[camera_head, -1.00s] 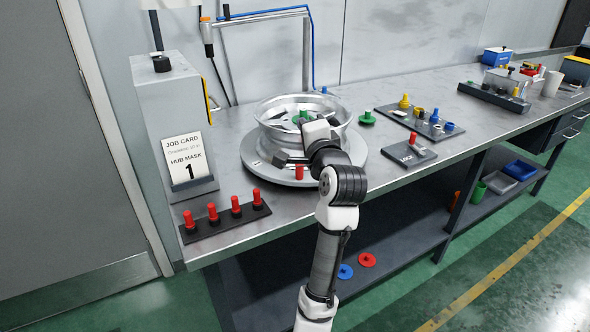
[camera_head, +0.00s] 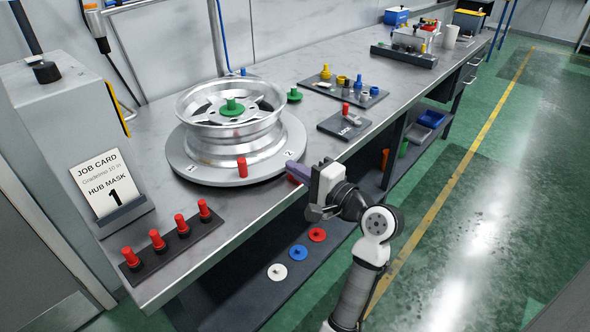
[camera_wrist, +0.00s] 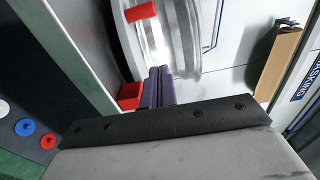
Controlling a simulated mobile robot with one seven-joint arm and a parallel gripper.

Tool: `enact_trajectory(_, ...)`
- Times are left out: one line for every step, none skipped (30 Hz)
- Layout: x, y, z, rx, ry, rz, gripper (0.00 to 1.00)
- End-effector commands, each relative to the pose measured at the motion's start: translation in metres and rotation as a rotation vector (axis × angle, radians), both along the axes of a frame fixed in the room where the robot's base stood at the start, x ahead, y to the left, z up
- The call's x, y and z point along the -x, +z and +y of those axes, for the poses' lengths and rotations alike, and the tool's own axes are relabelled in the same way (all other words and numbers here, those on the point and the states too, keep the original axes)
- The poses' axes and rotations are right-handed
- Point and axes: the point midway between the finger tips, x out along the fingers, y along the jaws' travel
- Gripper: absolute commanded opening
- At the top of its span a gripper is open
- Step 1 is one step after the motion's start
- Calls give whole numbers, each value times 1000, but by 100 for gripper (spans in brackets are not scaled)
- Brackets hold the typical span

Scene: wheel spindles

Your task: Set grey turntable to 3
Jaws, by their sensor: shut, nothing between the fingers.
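The grey turntable (camera_head: 215,178) lies flat on the bench, with a number 1 label at its front left and a number 2 label at its right. A red peg (camera_head: 242,167) stands upright on its front rim between these labels. A silver wheel (camera_head: 235,145) with a green hub piece (camera_head: 232,107) rests on the turntable. My gripper (camera_head: 291,169) is shut and empty, just right of the turntable by the bench's front edge. Its purple fingers also show in the wrist view (camera_wrist: 158,86). A red block (camera_wrist: 130,96) is beside the fingers; contact cannot be told.
A rack of several red pegs (camera_head: 168,240) stands at the front left. A job card (camera_head: 101,185) reads hub mask 1. A small plate with a red peg (camera_head: 344,124) and a tray of coloured plugs (camera_head: 343,90) lie behind right. Coloured discs (camera_head: 298,252) lie on the lower shelf.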

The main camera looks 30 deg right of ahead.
Motion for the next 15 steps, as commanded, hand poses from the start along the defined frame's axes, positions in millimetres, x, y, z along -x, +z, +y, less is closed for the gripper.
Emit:
enact_trajectory(-11,2,4,0,4,2,0)
enact_trajectory(-18,2,7,-1,4,1,0)
enact_trajectory(-27,3,10,-1,4,1,0)
enact_trajectory(-33,3,12,-1,3,1,0)
enact_trajectory(-39,2,14,0,4,2,0)
enact_trajectory(-47,3,16,-1,3,0,0)
enact_trajectory(-53,3,18,-1,3,1,0)
enact_trajectory(-59,3,20,-1,3,1,0)
enact_trajectory(-63,3,24,0,2,1,0)
enact_trajectory(-60,2,30,0,1,2,0)
enact_trajectory(-60,2,35,0,1,2,0)
enact_trajectory(-59,2,40,0,0,1,0)
enact_trajectory(-58,2,44,0,0,1,0)
enact_trajectory(-58,2,47,0,0,1,0)
enact_trajectory(-58,2,51,0,0,1,0)
